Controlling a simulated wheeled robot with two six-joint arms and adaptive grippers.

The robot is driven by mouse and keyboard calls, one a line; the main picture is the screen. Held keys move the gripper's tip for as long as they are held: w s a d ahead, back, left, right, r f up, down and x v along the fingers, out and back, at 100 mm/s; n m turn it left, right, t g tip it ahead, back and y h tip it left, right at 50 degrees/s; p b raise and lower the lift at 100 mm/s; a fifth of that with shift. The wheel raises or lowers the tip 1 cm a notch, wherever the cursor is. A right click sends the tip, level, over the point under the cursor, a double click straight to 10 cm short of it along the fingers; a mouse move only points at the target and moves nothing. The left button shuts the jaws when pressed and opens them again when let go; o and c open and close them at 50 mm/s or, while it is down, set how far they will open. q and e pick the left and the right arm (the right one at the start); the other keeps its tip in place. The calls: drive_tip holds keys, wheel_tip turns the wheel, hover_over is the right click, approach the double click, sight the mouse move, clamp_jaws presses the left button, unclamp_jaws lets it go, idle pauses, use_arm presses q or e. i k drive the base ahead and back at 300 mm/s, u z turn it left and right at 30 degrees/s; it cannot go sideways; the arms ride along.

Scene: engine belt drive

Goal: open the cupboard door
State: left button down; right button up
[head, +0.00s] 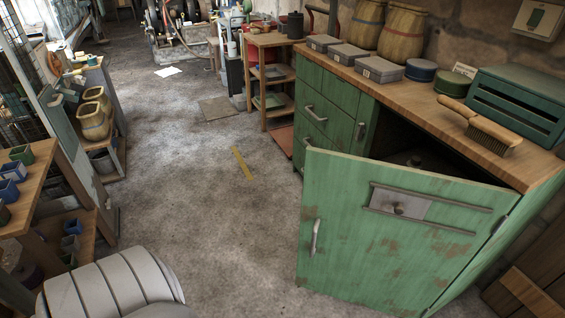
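The green cupboard door (385,240) stands swung out from the cupboard at the right of the head view. Its grey handle (315,238) is near the free left edge, and its hinge side is at the right. A metal plate with a knob (398,208) is on a rail across the door face. The dark inside of the cupboard (415,150) shows above the door's top edge, with an unclear dark object in it. The door hides most of the interior. Neither gripper is in view, and nothing is seen touching the door.
The wooden worktop (420,95) carries grey boxes (379,69), a brush (485,128) and a green slatted box (517,105). Green drawers (325,95) are left of the opening. A shelf with small pots (25,185) stands at left.

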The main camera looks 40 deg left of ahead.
sight(348, 250)
drive_tip(key=u, duration=0.05)
drive_tip(key=k, duration=0.2)
drive_tip(key=u, duration=1.7)
drive_tip(key=i, duration=1.3)
drive_tip(key=z, duration=0.5)
